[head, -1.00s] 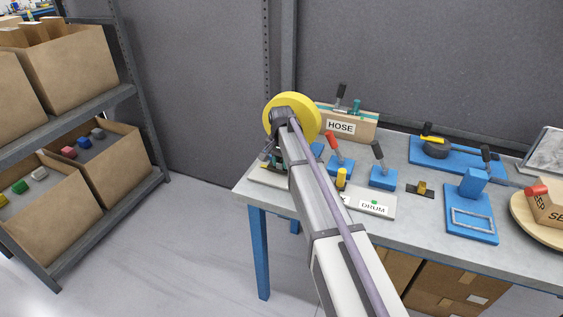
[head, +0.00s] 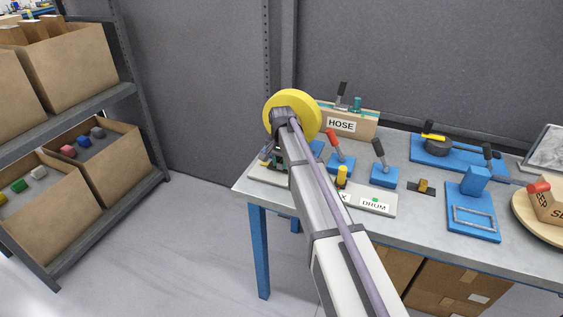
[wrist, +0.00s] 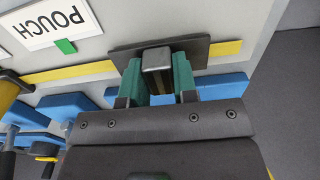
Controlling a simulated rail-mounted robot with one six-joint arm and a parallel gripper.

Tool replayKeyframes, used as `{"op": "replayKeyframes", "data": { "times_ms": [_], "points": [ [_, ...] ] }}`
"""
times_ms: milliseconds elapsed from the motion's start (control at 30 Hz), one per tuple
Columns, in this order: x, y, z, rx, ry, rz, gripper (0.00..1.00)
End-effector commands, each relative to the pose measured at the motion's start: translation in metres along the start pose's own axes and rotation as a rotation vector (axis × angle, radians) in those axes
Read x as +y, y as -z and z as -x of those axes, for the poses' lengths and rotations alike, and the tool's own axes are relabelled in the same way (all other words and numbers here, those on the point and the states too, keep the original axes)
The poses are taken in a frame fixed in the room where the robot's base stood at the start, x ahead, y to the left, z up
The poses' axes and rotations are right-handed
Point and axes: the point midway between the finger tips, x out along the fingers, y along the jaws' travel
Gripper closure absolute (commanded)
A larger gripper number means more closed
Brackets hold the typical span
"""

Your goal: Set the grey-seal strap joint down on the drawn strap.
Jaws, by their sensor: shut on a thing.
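The grey-seal strap joint, a dark flat plate with a grey block (wrist: 156,58) on it, is between the teal fingers of my gripper (wrist: 158,78) in the wrist view. My gripper is shut on the grey block. The drawn strap (wrist: 222,54) is a yellow stripe on the pale board. It shows on both sides of the plate, and the plate covers its middle. I cannot tell whether the plate touches the board. In the head view my gripper (head: 270,160) is at the bench's left end, and my arm mostly hides the joint.
A POUCH label (wrist: 62,20) with a green marker lies beside the strap. Blue toggle-clamp fixtures (head: 341,163) and a brass-coloured joint on a dark plate (head: 423,187) stand to the right. A HOSE block (head: 350,124) is behind. Boxed shelves (head: 80,90) are at left.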

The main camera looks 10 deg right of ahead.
Motion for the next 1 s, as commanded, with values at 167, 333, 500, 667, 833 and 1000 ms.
{"op": "replayKeyframes", "data": {
  "times_ms": [167,333,500,667,833,1000],
  "points": [
    [0.0000,0.0000,-0.0048,0.000,0.000,0.000,1.00],
    [0.0000,0.0000,-0.0056,0.000,0.000,0.000,1.00],
    [0.0000,0.0000,-0.0053,0.000,0.000,0.000,1.00],
    [0.0000,0.0000,-0.0053,0.000,0.000,0.000,0.58],
    [0.0000,0.0000,-0.0053,0.000,0.000,0.000,0.43],
    [0.0000,0.0000,-0.0052,0.000,0.000,0.000,0.43]
  ]
}}
